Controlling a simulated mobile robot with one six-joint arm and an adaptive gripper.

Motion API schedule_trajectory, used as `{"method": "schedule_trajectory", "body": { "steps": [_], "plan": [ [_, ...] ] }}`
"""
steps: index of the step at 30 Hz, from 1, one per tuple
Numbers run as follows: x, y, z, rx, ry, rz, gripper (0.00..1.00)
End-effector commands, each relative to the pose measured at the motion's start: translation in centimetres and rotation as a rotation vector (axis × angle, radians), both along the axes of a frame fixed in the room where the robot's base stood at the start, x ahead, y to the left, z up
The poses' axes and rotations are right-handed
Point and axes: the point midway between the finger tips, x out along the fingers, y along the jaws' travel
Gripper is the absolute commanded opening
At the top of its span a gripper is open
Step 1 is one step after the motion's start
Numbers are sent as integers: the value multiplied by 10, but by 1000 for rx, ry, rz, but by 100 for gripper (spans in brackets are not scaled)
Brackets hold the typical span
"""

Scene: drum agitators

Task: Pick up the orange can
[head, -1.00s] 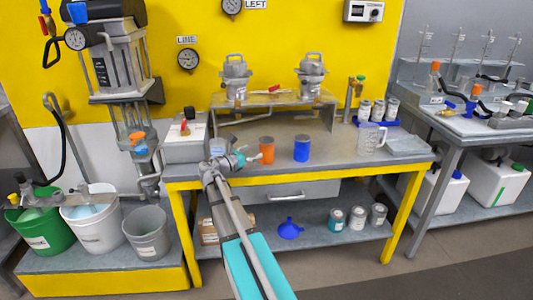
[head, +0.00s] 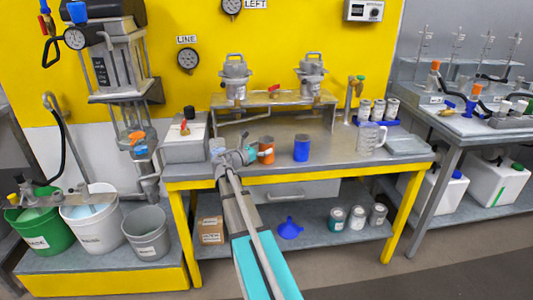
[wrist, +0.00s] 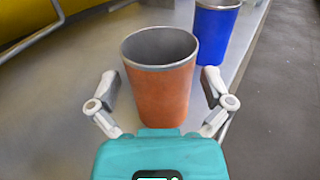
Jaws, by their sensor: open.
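The orange can (head: 266,150) stands upright on the metal workbench, left of a blue can (head: 301,148). In the wrist view the orange can (wrist: 160,85) is open-topped and sits between the two fingers of my gripper (wrist: 160,87). The fingers are spread, one on each side, and do not appear to grip it. In the head view my gripper (head: 252,154) is just left of the orange can at bench height. The blue can (wrist: 214,35) is beyond it to the right in the wrist view.
The workbench (head: 340,165) has a clear jug (head: 371,139) at the right and a grey box (head: 186,140) at the left. A raised stand (head: 270,99) with two metal pots is behind the cans. The bench front edge is close to the cans.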

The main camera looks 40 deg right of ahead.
Motion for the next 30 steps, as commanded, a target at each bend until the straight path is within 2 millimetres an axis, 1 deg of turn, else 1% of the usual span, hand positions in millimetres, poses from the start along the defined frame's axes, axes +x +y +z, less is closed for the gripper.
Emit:
{"method": "schedule_trajectory", "body": {
  "steps": [1, 3, 8, 25, 26, 30],
  "plan": [
    [2, -8, -1, 0, 0, -2, 100],
    [2, -15, 0, 0, 0, -3, 100],
    [3, -25, 0, 0, 0, -1, 100],
    [2, -26, 0, 0, 0, 0, 100],
    [2, -26, 0, 0, 0, -1, 96],
    [2, -26, 0, 0, 0, -2, 70]
  ]
}}
